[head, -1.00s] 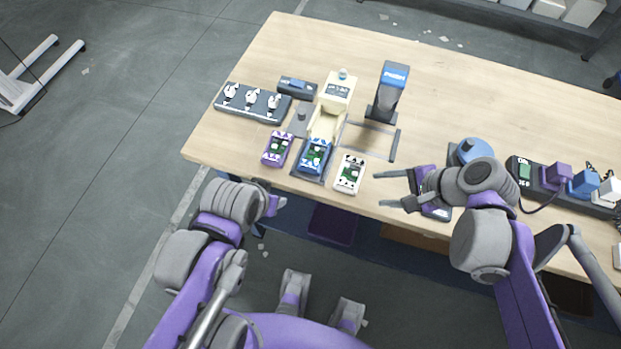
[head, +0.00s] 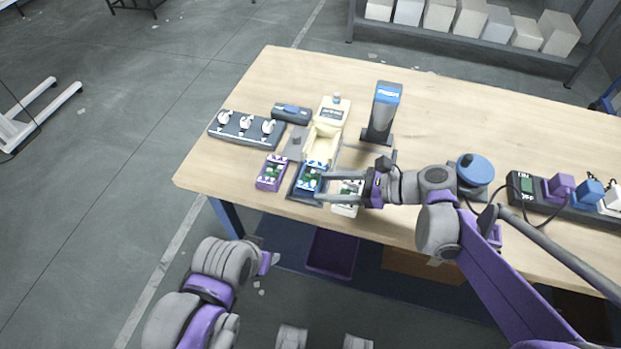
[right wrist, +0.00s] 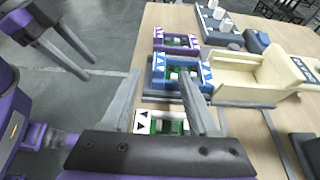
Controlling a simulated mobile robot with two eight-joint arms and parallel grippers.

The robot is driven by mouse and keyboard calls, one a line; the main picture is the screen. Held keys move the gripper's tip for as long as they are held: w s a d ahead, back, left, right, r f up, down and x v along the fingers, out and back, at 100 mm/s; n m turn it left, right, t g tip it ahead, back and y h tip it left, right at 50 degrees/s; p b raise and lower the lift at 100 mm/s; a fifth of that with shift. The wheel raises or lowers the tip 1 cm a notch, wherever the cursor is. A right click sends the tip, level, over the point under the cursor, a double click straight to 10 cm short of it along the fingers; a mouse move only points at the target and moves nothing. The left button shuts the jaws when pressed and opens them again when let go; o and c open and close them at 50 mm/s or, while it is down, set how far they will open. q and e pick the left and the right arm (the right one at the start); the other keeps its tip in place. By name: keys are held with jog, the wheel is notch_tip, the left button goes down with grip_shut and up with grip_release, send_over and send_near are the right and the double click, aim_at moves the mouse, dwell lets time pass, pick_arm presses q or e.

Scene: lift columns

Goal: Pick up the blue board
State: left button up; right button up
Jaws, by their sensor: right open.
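The blue board (head: 309,178), with white triangle marks and a green middle, lies in a dark holder before a cream device. It also shows in the right wrist view (right wrist: 179,74). My right gripper (head: 320,185) is open and empty, its fingertips at the board's right edge; whether they touch it is unclear. In the right wrist view, my right gripper (right wrist: 162,80) has the white board (right wrist: 160,122) showing between its fingers, nearer than the blue one. My left gripper (head: 268,262) is off the table's front; its fingers (right wrist: 90,67) are apart in the right wrist view.
A purple board (head: 271,173) lies left of the blue one, and the white board (head: 345,198) lies right, partly hidden. The cream device (head: 323,145) and a dark upright tool (head: 383,112) stand behind. The table (head: 460,110) is clear at the back.

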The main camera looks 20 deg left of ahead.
aim_at(315, 187)
jog(key=x, duration=0.4)
jog(key=shift+a+f, duration=0.1)
jog(key=shift+a, duration=0.1)
grip_shut()
